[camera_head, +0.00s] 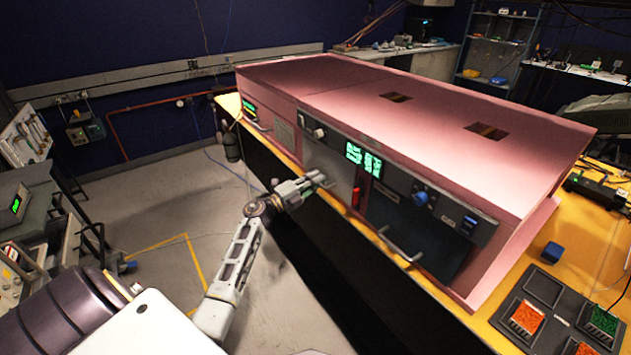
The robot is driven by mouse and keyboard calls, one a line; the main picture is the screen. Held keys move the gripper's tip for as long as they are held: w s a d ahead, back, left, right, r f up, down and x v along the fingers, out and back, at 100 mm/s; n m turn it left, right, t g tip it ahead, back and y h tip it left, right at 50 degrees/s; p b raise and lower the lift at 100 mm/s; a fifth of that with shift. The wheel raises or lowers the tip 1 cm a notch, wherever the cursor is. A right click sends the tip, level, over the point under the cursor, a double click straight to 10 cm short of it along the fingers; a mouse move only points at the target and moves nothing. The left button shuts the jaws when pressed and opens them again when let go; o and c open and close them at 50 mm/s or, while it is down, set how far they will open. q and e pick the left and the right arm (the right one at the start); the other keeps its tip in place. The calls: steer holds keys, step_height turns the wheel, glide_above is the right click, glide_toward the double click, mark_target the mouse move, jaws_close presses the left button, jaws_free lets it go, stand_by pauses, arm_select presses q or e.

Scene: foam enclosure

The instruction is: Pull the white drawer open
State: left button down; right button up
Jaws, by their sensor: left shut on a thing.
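The white drawer (335,158) is the pale grey-white panel in the front of the pink foam enclosure (430,100), left of centre. My left gripper (321,179) reaches in from the lower left and is shut at the front of this drawer, on its handle. The fingers hide most of the handle. The drawer front looks about level with the enclosure's face, though the gripper covers part of its lower edge. My right gripper is not in view.
Right of the drawer are a red switch (356,197), a dark door with a metal handle (400,247) and a blue knob (420,198). A blue block (551,252) and a dark tray (541,289) are on the yellow bench. Floor left of the bench is open.

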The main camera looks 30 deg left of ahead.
arm_select(q)
steer(key=shift+s+a+f, duration=0.1)
steer(key=shift+s, duration=0.15)
steer(key=r+p+v, duration=0.3)
steer(key=v, duration=1.6)
steer(key=shift+s+a+r, duration=0.2)
steer(key=shift+s+r, duration=0.2)
steer(key=shift+r, duration=0.05)
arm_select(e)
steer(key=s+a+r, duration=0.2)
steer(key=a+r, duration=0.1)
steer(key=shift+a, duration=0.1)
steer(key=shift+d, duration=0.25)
arm_select(q)
steer(key=c, duration=1.5)
jaws_free()
steer(key=shift+c, duration=0.2)
